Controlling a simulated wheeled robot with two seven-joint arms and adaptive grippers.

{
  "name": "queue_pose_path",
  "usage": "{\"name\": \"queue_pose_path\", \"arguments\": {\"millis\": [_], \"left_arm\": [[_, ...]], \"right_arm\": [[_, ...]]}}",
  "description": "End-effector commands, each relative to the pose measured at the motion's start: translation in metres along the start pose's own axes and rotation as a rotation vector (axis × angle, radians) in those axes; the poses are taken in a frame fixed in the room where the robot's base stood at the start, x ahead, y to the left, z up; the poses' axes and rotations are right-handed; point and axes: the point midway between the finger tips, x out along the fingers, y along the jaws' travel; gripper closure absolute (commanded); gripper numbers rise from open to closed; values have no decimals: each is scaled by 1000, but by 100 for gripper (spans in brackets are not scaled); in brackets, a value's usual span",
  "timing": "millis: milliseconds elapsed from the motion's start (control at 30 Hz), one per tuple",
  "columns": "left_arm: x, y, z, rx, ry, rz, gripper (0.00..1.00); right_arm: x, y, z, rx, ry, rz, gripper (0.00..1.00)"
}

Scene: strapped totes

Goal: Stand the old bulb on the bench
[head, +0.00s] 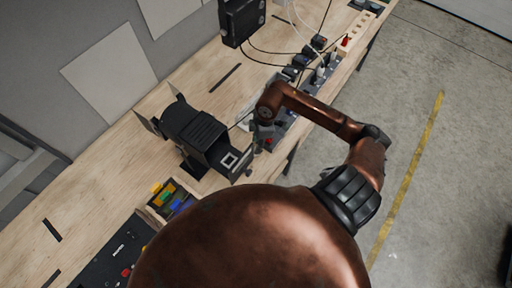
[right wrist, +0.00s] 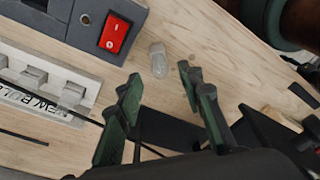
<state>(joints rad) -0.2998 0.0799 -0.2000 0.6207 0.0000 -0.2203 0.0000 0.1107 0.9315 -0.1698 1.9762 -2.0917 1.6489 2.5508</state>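A small clear-grey bulb (right wrist: 158,60) is on the bench (right wrist: 225,60) in the right wrist view, just beyond the fingertips and apart from them. I cannot tell whether it stands or lies. My right gripper (right wrist: 160,80) is open, with nothing between its green-padded fingers. In the head view my right gripper (head: 258,146) is small, over the bench's front side beside the black lamp housing (head: 195,130). The bulb cannot be made out there. My left gripper is not in view.
A grey box with a red switch (right wrist: 115,33) is left of the bulb. A slotted holder with a partly readable label (right wrist: 72,95) is below it. In the head view, a tray of coloured pieces (head: 172,200) is near the housing. Cables cross the bench.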

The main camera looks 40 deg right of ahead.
Motion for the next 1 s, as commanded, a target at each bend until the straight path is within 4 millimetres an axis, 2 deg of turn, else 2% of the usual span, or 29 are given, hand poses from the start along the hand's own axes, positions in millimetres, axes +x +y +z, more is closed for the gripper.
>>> {"name": "queue_pose_path", "arguments": {"millis": [200,400,567,867,1000], "left_arm": [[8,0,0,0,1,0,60],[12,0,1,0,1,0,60],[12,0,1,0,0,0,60],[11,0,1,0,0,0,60],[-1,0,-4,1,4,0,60]], "right_arm": [[-46,1,0,-3,0,4,65],[-73,0,0,-2,-1,1,65],[-82,0,0,0,0,1,65],[-83,0,0,0,0,0,65],[-96,0,-3,-2,3,0,65]]}}
